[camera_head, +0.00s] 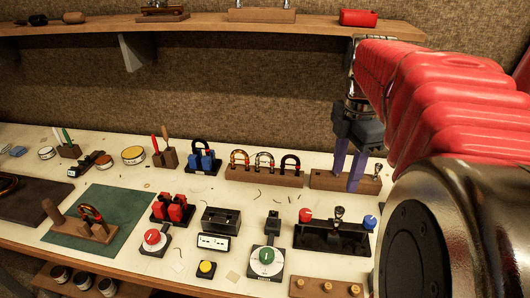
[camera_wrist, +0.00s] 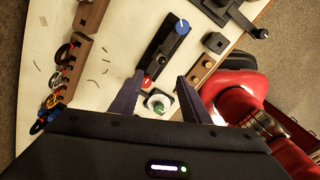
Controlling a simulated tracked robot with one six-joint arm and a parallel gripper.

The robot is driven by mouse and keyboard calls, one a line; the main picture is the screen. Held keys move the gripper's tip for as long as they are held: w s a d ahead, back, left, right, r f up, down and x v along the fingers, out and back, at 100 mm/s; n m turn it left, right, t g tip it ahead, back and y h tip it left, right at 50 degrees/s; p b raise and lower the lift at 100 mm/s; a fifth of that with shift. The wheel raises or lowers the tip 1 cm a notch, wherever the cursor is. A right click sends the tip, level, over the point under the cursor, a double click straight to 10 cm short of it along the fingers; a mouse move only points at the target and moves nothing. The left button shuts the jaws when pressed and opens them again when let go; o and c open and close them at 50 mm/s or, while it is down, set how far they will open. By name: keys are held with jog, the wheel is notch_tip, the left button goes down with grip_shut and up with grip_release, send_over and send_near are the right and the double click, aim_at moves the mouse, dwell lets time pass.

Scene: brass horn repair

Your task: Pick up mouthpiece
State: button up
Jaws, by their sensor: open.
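My gripper (camera_head: 346,182) hangs above the right part of the bench, its two bluish fingers pointing down and apart, with nothing between them. In the wrist view my gripper (camera_wrist: 161,78) is open above the bench, with a red knob and a green dial showing between and beyond the fingers. I cannot name the mouthpiece for certain. A small dark metal piece (camera_head: 339,212) stands upright in the middle of a black fixture (camera_head: 318,238), and a small pale piece (camera_head: 378,169) stands at the right end of a wooden block (camera_head: 325,181).
The fixture carries a red knob (camera_head: 305,215) and a blue knob (camera_head: 370,222). A green dial (camera_head: 266,256) stands at front. A wooden block with several brass pegs (camera_head: 327,287) lies near the front edge. Coloured rings (camera_head: 264,160) stand on a rack behind. A shelf (camera_head: 220,27) spans the wall.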

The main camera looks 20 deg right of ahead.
aim_at(339, 209)
jog(key=shift+d, duration=0.2)
notch_tip(339, 209, down, 9)
jog(key=shift+r, duration=0.2)
dwell(0.4)
jog(key=shift+f, duration=0.1)
jog(key=shift+s+d+f, duration=0.1)
jog(key=shift+s+f, duration=0.05)
jog(key=shift+f, duration=2.35)
jog(key=shift+c, duration=0.4)
grip_shut()
